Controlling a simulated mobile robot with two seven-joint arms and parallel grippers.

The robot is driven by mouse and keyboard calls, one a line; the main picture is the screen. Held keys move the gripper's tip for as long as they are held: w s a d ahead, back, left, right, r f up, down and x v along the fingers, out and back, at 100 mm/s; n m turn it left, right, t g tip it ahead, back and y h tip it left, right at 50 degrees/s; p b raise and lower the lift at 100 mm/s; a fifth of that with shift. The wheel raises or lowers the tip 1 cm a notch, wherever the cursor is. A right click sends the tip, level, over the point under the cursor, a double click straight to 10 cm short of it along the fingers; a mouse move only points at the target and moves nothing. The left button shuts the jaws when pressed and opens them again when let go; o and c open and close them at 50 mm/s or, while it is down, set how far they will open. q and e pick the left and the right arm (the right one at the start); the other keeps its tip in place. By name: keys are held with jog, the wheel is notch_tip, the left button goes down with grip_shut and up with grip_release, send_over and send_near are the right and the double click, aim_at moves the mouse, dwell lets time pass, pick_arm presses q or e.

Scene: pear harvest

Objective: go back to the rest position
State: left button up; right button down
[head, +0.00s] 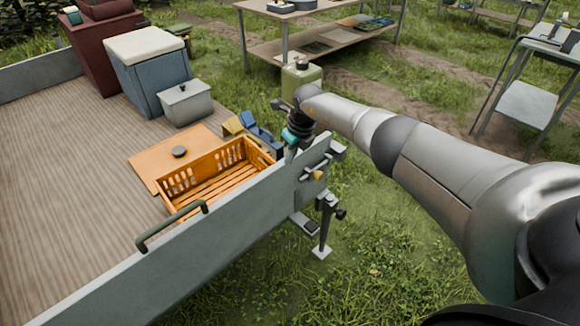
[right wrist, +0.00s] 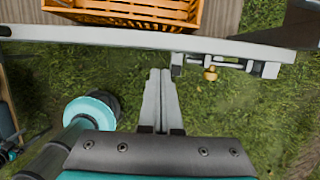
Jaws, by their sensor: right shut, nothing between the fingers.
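My right arm reaches in from the right in the head view. My right gripper (head: 290,153) hangs low by the corner of the trailer's side wall (head: 240,215), partly hidden there. In the right wrist view my right gripper (right wrist: 160,73) points toward the wall, its two fingers together with nothing between them. Grass shows beneath them. The orange crate (head: 212,164) stands inside the trailer beside the wall and looks empty. It also shows at the top of the right wrist view (right wrist: 135,12). My left gripper is in neither view.
An orange board (head: 150,165) with a dark disc, a grey box (head: 186,104) and a blue cooler (head: 150,75) are on the trailer bed. A green canister (head: 300,82) stands behind my wrist. A latch (right wrist: 210,73) and support leg (head: 325,225) are close by. Open grass lies in front.

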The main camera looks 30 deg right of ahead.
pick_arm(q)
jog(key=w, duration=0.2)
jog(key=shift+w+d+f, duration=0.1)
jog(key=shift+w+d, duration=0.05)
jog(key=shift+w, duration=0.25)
pick_arm(e)
jog(key=r, duration=0.1)
jog(key=w+r, duration=0.1)
jog(key=r, duration=0.1)
jog(key=w+r, duration=0.1)
jog(key=shift+r, duration=0.2)
